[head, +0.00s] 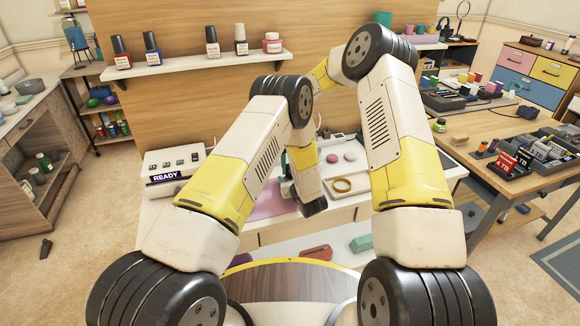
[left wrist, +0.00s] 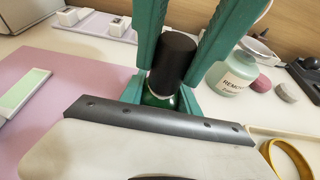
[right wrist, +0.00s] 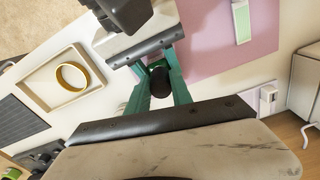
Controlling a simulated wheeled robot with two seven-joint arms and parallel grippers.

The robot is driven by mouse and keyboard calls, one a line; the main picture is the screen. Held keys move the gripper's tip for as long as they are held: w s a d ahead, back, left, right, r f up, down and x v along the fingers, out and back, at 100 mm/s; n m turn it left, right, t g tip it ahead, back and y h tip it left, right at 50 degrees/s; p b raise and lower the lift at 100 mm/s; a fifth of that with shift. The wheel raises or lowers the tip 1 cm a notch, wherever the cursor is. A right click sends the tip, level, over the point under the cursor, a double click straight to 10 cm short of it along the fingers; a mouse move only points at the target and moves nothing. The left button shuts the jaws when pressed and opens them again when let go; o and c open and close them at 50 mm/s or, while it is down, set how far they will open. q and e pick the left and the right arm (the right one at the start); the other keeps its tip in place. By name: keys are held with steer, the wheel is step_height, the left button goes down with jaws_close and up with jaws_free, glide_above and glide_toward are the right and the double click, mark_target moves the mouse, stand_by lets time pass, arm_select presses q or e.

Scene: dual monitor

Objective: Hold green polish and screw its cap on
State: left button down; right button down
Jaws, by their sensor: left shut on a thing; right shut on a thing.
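In the left wrist view a dark green polish bottle (left wrist: 160,100) stands between the teal fingers of my left gripper (left wrist: 162,94), which is shut on it. A black cap (left wrist: 175,58) sits directly above the bottle, slightly tilted in the picture. My right gripper reaches down from above with its teal fingers on either side of the cap. In the right wrist view my right gripper (right wrist: 160,75) is shut on the black cap (right wrist: 160,84), with my left gripper just beyond. I cannot tell how far the cap is threaded. My arms hide bottle and cap in the head view.
Beside the grippers are a pale remover jar (left wrist: 232,77), a pink mat (left wrist: 75,70) and a tray (right wrist: 38,85) with a gold ring (right wrist: 72,76). The READY box (head: 172,172) stands left. Several polish bottles line the wall shelf (head: 190,64).

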steer(key=shift+f, duration=0.15)
steer(key=m, duration=0.6)
steer(key=shift+a, duration=0.25)
steer(key=m, duration=0.4)
steer(key=c, duration=1.1)
jaws_free()
steer(key=shift+c, duration=0.2)
steer(key=shift+w, duration=0.1)
